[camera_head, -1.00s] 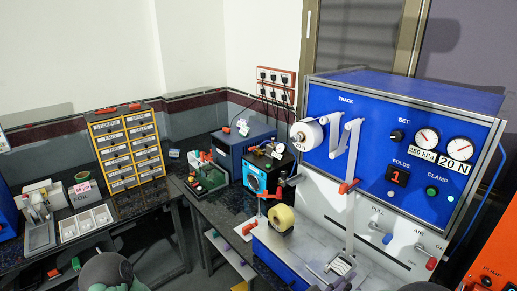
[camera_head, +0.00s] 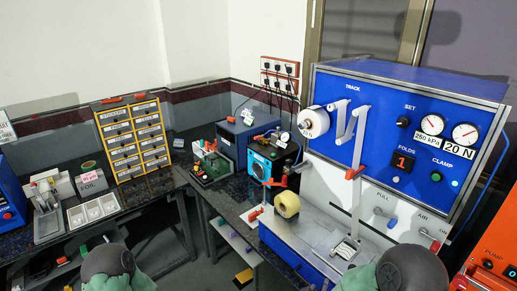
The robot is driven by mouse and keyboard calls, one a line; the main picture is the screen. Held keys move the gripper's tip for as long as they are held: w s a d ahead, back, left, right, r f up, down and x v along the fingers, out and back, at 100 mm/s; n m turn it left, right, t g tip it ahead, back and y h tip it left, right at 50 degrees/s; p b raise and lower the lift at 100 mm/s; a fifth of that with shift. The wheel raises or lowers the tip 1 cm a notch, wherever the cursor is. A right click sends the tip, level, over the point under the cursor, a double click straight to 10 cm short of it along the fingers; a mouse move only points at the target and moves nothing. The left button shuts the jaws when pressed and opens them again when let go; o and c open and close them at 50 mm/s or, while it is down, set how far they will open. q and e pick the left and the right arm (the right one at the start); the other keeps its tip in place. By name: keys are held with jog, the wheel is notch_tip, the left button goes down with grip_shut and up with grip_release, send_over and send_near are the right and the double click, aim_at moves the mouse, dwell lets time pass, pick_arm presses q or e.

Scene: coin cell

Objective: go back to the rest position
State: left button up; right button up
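Neither of my grippers is in view. Only rounded grey and green parts of my arms show at the bottom edge, one left of the middle and one at the right. A blue machine (camera_head: 385,92) with two dials, a SET knob and a FOLDS display reading 1 fills the right side. A white roll (camera_head: 314,122) sits on its front, and a pale strip runs down to a small metal block (camera_head: 346,248) on the machine's bed. A yellow roll (camera_head: 287,204) lies at the bed's left end. No gripper is seen touching any of these.
A yellow drawer cabinet (camera_head: 132,140) stands on the dark left bench, near a white compartment tray (camera_head: 93,210). A small green fixture (camera_head: 210,165) and a blue device (camera_head: 264,165) stand on the middle bench. An orange PUMP unit (camera_head: 490,262) is at the lower right.

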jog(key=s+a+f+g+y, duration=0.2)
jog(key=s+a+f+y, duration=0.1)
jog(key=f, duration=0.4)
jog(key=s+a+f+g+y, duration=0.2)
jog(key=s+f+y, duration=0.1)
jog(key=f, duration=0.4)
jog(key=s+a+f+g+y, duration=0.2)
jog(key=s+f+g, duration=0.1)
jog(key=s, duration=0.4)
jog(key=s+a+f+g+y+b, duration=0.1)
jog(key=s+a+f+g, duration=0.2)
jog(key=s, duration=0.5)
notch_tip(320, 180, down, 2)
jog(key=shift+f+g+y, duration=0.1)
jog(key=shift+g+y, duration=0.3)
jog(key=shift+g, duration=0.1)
